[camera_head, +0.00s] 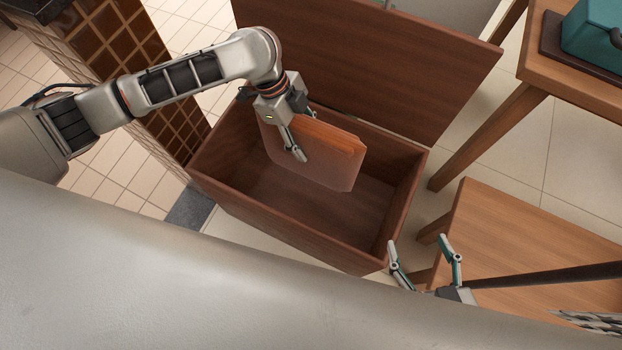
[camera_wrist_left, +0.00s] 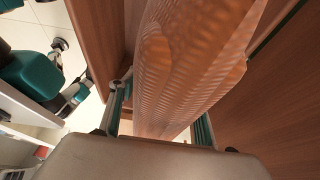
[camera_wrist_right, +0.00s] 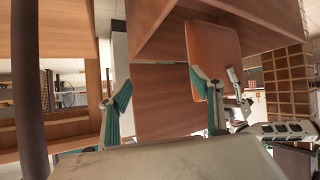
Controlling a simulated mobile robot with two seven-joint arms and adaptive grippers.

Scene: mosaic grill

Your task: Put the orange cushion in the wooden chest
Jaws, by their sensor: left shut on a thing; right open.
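The orange cushion (camera_head: 325,158) hangs tilted over the opening of the wooden chest (camera_head: 270,223), partly within its rim in the head view. My left gripper (camera_head: 301,135) is shut on the cushion near its upper left edge. In the left wrist view the cushion (camera_wrist_left: 190,65) fills the space between the fingers. The chest's lid (camera_head: 370,60) stands open at the back. The visible chest floor is bare. My right gripper (camera_head: 422,262) is open and empty, outside the chest near its front right corner. The right wrist view also shows the cushion (camera_wrist_right: 213,60) beyond the right fingers.
A low wooden table or bench (camera_head: 530,235) stands right of the chest, close to my right gripper. A higher wooden table (camera_head: 560,75) at the upper right holds a teal object (camera_head: 592,40). A brown tiled structure (camera_head: 125,50) stands left of the chest.

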